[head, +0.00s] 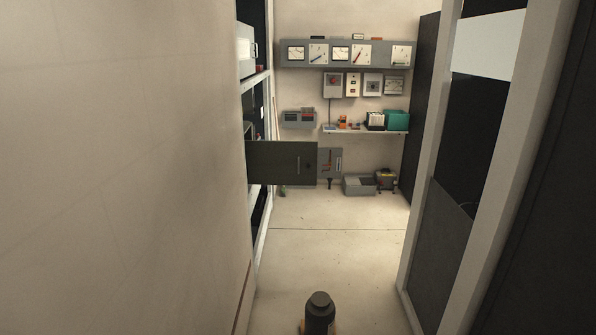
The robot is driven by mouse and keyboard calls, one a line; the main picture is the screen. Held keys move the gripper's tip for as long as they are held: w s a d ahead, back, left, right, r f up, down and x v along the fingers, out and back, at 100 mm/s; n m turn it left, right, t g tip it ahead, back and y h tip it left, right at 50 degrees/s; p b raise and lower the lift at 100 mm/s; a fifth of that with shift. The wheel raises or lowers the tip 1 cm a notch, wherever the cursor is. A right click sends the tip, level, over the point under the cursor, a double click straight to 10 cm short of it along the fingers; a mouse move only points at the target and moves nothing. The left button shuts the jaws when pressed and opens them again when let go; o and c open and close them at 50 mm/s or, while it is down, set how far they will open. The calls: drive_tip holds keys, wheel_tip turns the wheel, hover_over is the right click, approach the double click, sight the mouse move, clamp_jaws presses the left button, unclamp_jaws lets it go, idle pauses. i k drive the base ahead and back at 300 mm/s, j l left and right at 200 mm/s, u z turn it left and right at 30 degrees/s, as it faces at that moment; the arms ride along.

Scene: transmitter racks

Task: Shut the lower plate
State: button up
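A dark olive-grey plate (278,163) sticks out from the left rack (258,80) into the aisle, standing open at about mid-height of the rack. It has a thin upright handle and a small dark mark near its free right edge. It is well ahead of me, and nothing of mine touches it. My gripper does not show; only a dark rounded part of my own body is at the bottom middle.
A pale wall (120,150) runs close on my left. A white-framed rack (440,180) stands on the right. The floor (335,250) between is clear. Meter panels (345,54), a shelf (365,131) and grey boxes (358,186) are at the back wall.

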sight(268, 162)
drive_tip(key=i+u, duration=0.15)
drive_tip(key=i, duration=0.4)
drive_tip(key=i+l+u, duration=0.15)
drive_tip(key=i, duration=0.35)
drive_tip(key=i+l+u, duration=0.2)
drive_tip(key=i, duration=0.3)
drive_tip(key=i+l, duration=0.25)
drive_tip(key=l, duration=0.15)
drive_tip(key=i+l, duration=0.3)
drive_tip(key=l, duration=0.15)
drive_tip(key=i+l+u, duration=0.1)
drive_tip(key=i+l, duration=0.15)
drive_tip(key=l, duration=0.15)
